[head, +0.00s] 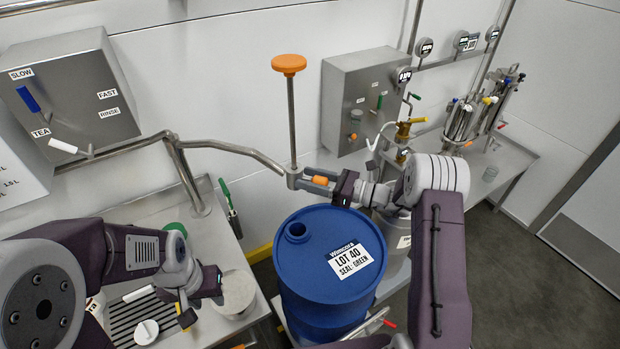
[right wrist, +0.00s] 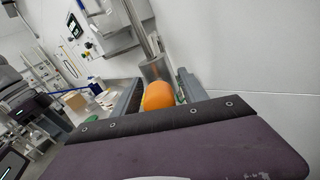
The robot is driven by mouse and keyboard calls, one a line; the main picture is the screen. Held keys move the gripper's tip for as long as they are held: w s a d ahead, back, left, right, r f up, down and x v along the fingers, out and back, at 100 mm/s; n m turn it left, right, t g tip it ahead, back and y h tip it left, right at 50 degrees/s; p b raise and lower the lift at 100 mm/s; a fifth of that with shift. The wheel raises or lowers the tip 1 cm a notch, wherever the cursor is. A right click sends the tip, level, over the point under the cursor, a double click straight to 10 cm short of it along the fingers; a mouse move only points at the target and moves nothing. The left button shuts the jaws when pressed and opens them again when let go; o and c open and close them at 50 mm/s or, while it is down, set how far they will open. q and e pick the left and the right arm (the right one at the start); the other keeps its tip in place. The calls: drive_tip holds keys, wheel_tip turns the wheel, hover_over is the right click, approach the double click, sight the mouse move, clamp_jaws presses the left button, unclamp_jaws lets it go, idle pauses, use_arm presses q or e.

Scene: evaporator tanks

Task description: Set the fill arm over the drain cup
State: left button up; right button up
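The fill arm (head: 232,150) is a bent steel pipe running from a post at the left to a collar with an upright rod and orange knob (head: 289,64). The collar hangs by the blue drum's back left rim. A short orange grip (head: 320,181) sticks out from the collar. My right gripper (head: 318,182) has its fingers on either side of this grip. In the right wrist view the orange grip (right wrist: 158,96) lies between the fingers with gaps showing. My left gripper (head: 186,306) is low over the left bench, its fingers unclear. I cannot identify the drain cup with certainty.
The blue drum (head: 318,295) has an open bung hole (head: 297,231) and a label reading LOT 40. A pale round vessel (head: 236,292) stands on the left bench beside my left gripper. A grey control box (head: 362,95) is on the wall behind. Free floor shows at right.

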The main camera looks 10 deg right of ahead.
drive_tip(key=shift+s+r, duration=0.1)
drive_tip(key=shift+s, duration=0.05)
clamp_jaws()
drive_tip(key=shift+d, duration=0.1)
idle(0.9)
